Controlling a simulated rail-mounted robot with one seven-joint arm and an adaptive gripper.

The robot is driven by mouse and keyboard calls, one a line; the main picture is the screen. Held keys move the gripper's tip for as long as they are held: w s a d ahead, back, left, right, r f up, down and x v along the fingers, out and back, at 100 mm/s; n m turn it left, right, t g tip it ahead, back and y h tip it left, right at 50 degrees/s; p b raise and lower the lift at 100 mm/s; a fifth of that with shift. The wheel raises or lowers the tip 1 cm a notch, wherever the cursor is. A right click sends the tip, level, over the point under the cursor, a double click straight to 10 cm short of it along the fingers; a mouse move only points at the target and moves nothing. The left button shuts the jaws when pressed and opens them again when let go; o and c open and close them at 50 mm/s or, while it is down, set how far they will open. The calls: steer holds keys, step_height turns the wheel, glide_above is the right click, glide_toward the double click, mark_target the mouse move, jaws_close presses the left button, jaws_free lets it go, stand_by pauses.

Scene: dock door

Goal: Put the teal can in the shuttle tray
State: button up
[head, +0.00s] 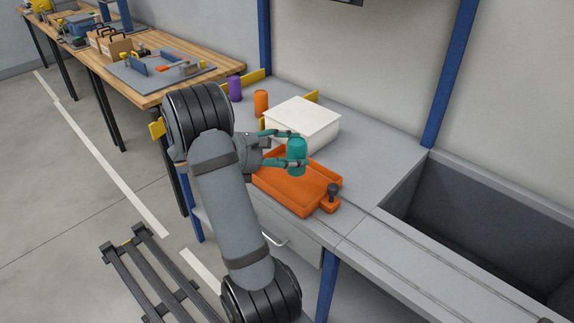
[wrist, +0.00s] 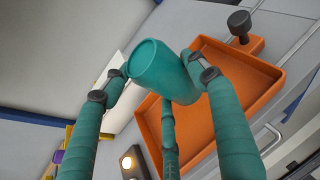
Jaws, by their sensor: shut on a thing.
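The teal can (head: 297,150) is held between the fingers of my gripper (head: 284,150), which is shut on it. In the head view the can is over the back part of the orange shuttle tray (head: 300,201). In the wrist view the teal can (wrist: 158,72) sits between the teal fingers of my gripper (wrist: 165,80), with the tray (wrist: 262,72) behind and below it. The can looks raised above the tray, but the exact gap is hard to tell. The visible part of the tray looks empty. A dark knob (head: 333,190) stands at its front right corner.
A white box (head: 303,122) stands on the grey bench just behind the tray. An orange can (head: 261,103) and a purple can (head: 235,89) stand further back left. A deep grey bin (head: 480,215) opens at the right. Bench surface right of the white box is clear.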

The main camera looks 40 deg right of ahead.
steer(key=shift+w+d+f, duration=0.1)
steer(key=shift+w+f, duration=0.25)
steer(key=shift+f, duration=0.55)
steer(key=shift+w+d+f, duration=0.1)
steer(key=shift+w+f, duration=0.25)
steer(key=shift+f, duration=0.5)
steer(key=shift+w+d+f, duration=0.1)
steer(key=shift+w+f, duration=0.25)
steer(key=shift+f, duration=0.55)
steer(key=shift+f+b, duration=0.15)
steer(key=shift+b, duration=0.2)
steer(key=o, duration=1.1)
steer(key=shift+a, duration=0.1)
steer(key=shift+c, duration=0.2)
